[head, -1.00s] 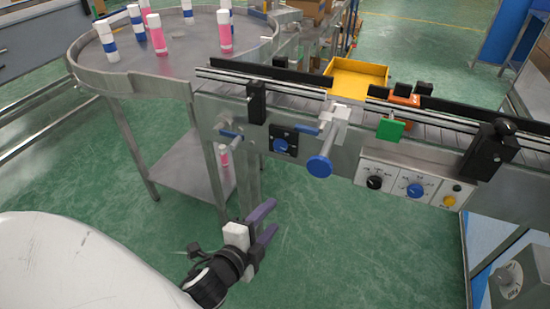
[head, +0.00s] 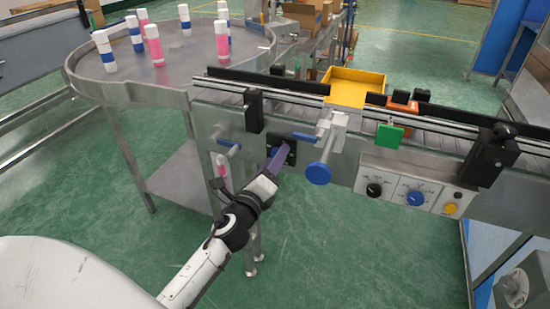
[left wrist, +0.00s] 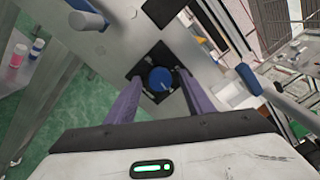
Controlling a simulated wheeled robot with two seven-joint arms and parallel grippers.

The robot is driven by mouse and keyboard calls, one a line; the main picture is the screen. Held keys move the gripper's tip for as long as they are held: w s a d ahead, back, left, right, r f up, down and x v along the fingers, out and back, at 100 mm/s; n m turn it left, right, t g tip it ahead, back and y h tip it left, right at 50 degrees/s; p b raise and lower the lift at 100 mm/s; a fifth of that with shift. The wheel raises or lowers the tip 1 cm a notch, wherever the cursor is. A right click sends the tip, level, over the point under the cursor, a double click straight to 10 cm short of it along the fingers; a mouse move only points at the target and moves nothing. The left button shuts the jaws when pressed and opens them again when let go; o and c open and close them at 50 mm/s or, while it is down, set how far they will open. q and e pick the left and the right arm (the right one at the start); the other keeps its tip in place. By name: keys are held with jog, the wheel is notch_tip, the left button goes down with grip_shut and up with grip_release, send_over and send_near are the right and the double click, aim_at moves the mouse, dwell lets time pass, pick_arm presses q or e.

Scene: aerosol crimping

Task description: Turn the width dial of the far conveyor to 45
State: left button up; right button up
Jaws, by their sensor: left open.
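A blue round dial (left wrist: 161,78) with a pointer line sits on a black square plate on the conveyor's side. In the left wrist view it lies between the tips of my two purple fingers. My left gripper (left wrist: 162,82) is open, with a finger on either side of the dial; I cannot tell whether they touch it. In the head view my left gripper (head: 278,158) reaches up to the black plate (head: 291,147) and hides the dial. The dial's scale is too small to read. My right gripper is not in view.
A large blue knob (head: 318,173) on a shaft sticks out just right of the gripper. A blue-handled lever (head: 222,142) is to the left. A control panel (head: 392,190) with black and blue knobs is farther right. A round table (head: 160,80) holds several bottles.

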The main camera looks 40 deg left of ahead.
pick_arm(q)
jog(key=shift+w, duration=0.3)
jog(key=c, duration=1.1)
jog(key=shift+o, duration=0.3)
jog(key=shift+n+p, duration=1.15)
jog(key=shift+n, duration=6.65)
jog(key=shift+f, duration=0.1)
